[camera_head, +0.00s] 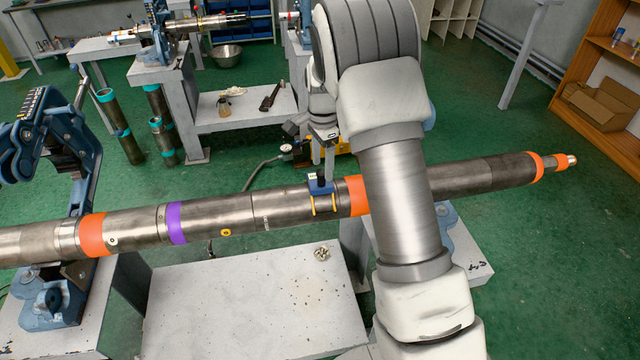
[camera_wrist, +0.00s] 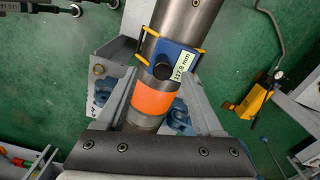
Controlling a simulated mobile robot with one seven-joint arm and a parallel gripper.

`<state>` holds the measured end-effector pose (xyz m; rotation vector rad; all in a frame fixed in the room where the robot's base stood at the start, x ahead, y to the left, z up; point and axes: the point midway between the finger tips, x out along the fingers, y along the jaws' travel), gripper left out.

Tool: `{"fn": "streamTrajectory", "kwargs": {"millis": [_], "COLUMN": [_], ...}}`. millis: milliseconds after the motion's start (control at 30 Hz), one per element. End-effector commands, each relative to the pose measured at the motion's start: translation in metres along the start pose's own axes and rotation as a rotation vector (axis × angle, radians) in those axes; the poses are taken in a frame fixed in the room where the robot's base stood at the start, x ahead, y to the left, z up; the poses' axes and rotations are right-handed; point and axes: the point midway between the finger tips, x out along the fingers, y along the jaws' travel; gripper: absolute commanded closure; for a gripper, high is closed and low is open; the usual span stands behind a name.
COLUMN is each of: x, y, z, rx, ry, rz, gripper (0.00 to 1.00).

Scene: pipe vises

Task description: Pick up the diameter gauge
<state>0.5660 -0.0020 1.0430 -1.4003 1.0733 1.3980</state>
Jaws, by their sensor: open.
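The diameter gauge (camera_head: 321,188) is a blue block with a black knob and yellow prongs. It sits on top of the long grey pipe (camera_head: 270,211), to the left of an orange band (camera_head: 356,195). In the wrist view the gauge (camera_wrist: 172,62) shows its knob and a pale label with a reading in mm. My gripper (camera_head: 327,158) is open and empty, pointing down close above or behind the gauge in the head view. I cannot tell whether it touches the gauge.
A blue pipe vise (camera_head: 60,180) holds the pipe at the left. A grey table (camera_head: 250,305) stands below the pipe in front. Behind are another bench (camera_head: 240,105) with tools, and a yellow pump with a hose (camera_wrist: 258,98).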

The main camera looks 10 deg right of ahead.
Motion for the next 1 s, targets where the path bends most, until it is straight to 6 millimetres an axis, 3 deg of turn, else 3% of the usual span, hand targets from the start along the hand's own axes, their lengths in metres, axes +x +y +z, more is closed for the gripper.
{"fn": "streamTrajectory", "kwargs": {"millis": [233,533,900,1000], "x": [0.034,0.040,0.039,0.039], "y": [-0.003,-0.003,-0.003,-0.003], "z": [0.000,-0.001,-0.001,-0.001], "rx": [-0.001,-0.001,-0.001,-0.001], "ry": [-0.001,0.000,0.000,0.000], "rz": [0.003,0.000,0.001,0.001], "gripper": [0.31,0.31,0.98,1.00]}}
